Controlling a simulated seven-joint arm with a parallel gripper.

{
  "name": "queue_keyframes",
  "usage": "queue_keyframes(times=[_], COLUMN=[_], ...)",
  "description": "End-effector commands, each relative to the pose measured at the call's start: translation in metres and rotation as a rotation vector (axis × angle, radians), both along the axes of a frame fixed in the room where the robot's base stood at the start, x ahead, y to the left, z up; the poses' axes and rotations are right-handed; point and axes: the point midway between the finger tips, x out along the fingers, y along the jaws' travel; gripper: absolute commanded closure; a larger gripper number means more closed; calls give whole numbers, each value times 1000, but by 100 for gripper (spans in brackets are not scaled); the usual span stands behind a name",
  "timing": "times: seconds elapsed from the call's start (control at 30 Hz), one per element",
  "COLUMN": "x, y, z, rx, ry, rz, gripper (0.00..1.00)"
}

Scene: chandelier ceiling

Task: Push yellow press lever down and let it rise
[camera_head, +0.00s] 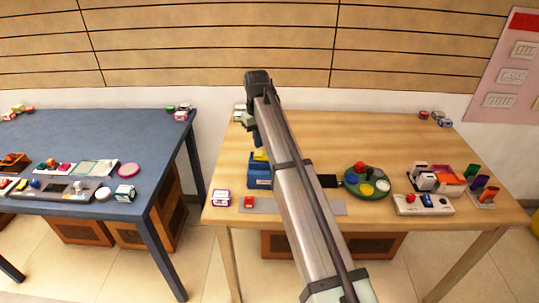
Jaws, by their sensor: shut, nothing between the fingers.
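The yellow press lever (260,155) shows as a small yellow patch on top of a blue press body (260,178) on the wooden table, left of my arm. My arm crosses the view and hides the right side of the press. My gripper (257,141) is small and dark in this view, pointing down just above the yellow lever. It is shut and empty. I cannot tell whether its tips touch the lever. The lever looks raised above the blue body, though its exact angle is too small to tell.
On the wooden table (400,135), a white-purple box (222,197) and a red button block (249,202) stand front left. A green round tray (367,195) with coloured pieces, a white switch box (422,206) and coloured holders stand right. A blue table (90,125) stands left across a gap.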

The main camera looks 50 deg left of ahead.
Motion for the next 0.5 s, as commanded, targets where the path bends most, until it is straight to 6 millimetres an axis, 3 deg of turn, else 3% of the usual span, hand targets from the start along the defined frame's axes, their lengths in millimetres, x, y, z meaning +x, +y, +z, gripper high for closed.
queue_keyframes(times=[0.5], x=[-1], y=[2], z=[29], rx=[0], ry=[0], rz=[0], gripper=[100])
